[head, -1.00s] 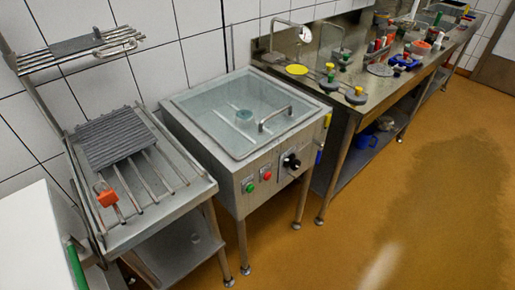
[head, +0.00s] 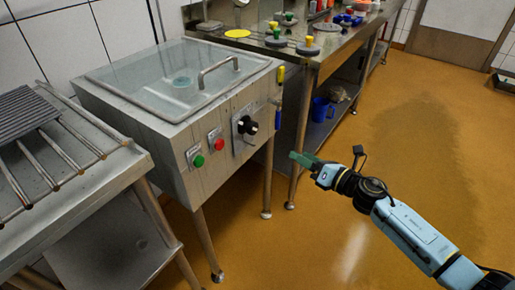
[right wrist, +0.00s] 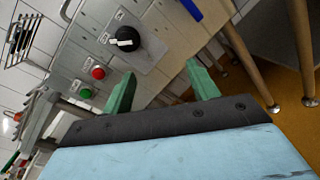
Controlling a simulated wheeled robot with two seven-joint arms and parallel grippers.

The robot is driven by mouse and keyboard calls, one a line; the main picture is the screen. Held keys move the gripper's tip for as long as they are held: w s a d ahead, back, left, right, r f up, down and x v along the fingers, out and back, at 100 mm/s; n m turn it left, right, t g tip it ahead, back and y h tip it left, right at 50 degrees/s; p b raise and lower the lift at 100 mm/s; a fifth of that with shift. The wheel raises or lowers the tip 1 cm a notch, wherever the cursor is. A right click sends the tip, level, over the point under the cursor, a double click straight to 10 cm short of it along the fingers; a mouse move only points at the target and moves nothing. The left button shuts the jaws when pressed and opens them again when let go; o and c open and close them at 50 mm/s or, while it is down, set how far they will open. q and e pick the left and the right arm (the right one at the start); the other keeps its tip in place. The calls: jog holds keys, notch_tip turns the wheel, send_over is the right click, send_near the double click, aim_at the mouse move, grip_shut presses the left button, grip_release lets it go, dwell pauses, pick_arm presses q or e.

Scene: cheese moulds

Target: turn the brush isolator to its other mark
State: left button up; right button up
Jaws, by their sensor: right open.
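The brush isolator is a black rotary knob (head: 246,126) on a pale plate on the front of the steel machine, right of the green and red buttons. It also shows in the right wrist view (right wrist: 125,39), with a white line on its handle; its marks are too small to read. My right gripper (head: 303,159) is to the right of the knob and apart from it. In the right wrist view its two green fingers (right wrist: 160,88) are spread with nothing between them, and the knob lies beyond them. My left gripper is not in view.
The machine has a green button (head: 198,161), a red button (head: 215,134) and a clear lid with a bar handle (head: 219,72). A slatted rack (head: 55,165) stands at the left. A steel bench (head: 330,55) with tools is behind. The floor in front is clear.

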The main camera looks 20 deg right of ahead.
aim_at(255, 128)
notch_tip(255, 128, up, 4)
jog(key=a+n+y+b, duration=0.2)
jog(key=a+n+y, duration=0.1)
jog(key=n, duration=0.4)
jog(key=shift+g, duration=0.4)
jog(key=b+x, duration=0.1)
jog(key=x, duration=1.1)
jog(key=shift+w, duration=0.2)
jog(key=shift+w+a+r, duration=0.1)
jog(key=shift+w+a, duration=0.1)
jog(key=shift+w, duration=0.15)
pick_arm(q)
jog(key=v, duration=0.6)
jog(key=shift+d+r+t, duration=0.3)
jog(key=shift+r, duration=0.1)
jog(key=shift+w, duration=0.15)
pick_arm(e)
jog(key=c, duration=1)
jog(key=shift+m, duration=0.3)
